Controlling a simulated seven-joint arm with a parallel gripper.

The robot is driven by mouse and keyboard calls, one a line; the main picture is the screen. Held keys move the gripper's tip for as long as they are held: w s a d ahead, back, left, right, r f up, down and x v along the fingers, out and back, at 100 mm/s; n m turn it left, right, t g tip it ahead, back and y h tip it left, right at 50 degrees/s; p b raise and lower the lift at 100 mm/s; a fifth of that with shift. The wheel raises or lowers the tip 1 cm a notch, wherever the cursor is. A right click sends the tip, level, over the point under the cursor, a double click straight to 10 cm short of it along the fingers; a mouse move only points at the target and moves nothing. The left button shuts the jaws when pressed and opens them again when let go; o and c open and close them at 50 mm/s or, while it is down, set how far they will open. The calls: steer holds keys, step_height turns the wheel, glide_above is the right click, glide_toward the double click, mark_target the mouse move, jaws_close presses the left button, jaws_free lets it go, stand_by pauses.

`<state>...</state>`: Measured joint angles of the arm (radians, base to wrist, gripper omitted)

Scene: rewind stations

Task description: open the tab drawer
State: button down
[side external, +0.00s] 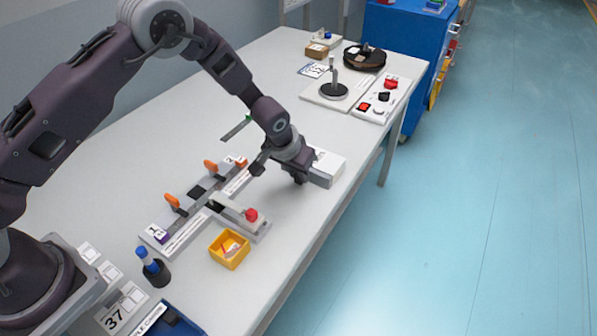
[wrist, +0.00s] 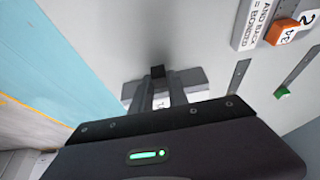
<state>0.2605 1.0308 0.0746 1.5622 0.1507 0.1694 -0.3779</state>
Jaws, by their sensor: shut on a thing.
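The tab drawer is a small white and grey box (side external: 326,168) near the right edge of the table in the side view. My gripper (side external: 299,178) is low at its left end, with the fingers pointing down. In the wrist view my gripper (wrist: 158,88) is shut between the grey parts of the box (wrist: 190,77), with a small dark block just beyond the fingertips. It is shut on the drawer's handle, which the fingers mostly hide. I cannot tell how far the drawer is out.
Left of my gripper is a splicing fixture (side external: 182,222) with orange clamps and a red-knobbed arm (side external: 251,215). A yellow bin (side external: 229,250) and a dark cup (side external: 156,273) stand in front. A spindle plate (side external: 335,92) and button panel (side external: 383,100) stand at the back.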

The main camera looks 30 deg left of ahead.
stand_by(0.9)
steer(key=s, duration=0.7)
steer(key=c, duration=1.3)
jaws_free()
steer(key=shift+r, duration=0.1)
